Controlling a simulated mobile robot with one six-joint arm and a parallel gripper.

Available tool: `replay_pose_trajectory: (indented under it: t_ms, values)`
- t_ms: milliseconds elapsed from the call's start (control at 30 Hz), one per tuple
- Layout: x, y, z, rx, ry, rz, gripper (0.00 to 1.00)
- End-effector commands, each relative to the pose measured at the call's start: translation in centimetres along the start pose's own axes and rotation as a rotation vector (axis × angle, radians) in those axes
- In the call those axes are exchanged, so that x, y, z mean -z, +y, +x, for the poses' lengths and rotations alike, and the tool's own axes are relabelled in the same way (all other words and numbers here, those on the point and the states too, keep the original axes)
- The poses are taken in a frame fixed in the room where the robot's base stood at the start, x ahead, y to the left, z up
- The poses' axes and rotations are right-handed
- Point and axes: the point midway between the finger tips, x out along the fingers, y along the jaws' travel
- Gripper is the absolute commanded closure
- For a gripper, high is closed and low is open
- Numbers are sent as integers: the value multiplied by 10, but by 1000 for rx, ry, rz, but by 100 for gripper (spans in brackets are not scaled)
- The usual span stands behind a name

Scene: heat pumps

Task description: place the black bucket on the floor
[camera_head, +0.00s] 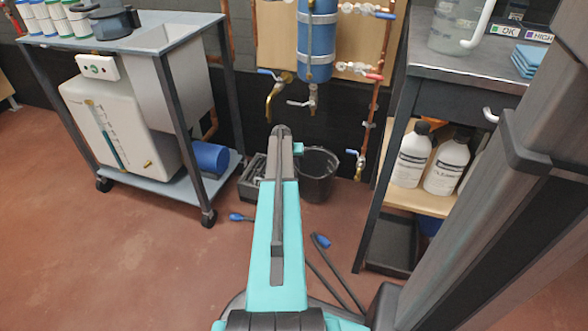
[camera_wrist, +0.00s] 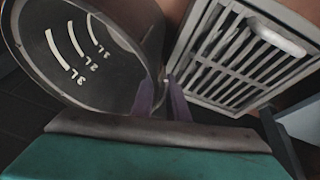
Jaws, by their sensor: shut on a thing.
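The black bucket (camera_head: 318,188) is upright in the head view, low in front of the dark wall and below the pipes. I cannot tell whether its base touches the floor (camera_head: 150,260). In the wrist view the bucket (camera_wrist: 85,50) fills the upper left, with white litre marks on its inside. My gripper (camera_wrist: 162,94) has its two purple fingers at the bucket's right edge, shut on its rim.
A grey slatted crate (camera_wrist: 235,60) lies close to the bucket's side; it also shows in the head view (camera_head: 252,180). A wheeled cart (camera_head: 225,170) stands left, a workbench with bottles (camera_head: 411,158) right. Blue-ended rods (camera_head: 321,241) are near my arm. Front-left floor is clear.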

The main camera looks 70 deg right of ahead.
Motion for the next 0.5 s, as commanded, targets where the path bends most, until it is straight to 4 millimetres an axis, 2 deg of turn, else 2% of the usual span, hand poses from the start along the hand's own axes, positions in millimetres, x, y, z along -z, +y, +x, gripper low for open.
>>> replay_pose_trajectory:
  t_ms: [200,500]
  values:
    - [-9,-4,22,-1,0,-1,100]
    - [-10,-4,25,0,1,-1,100]
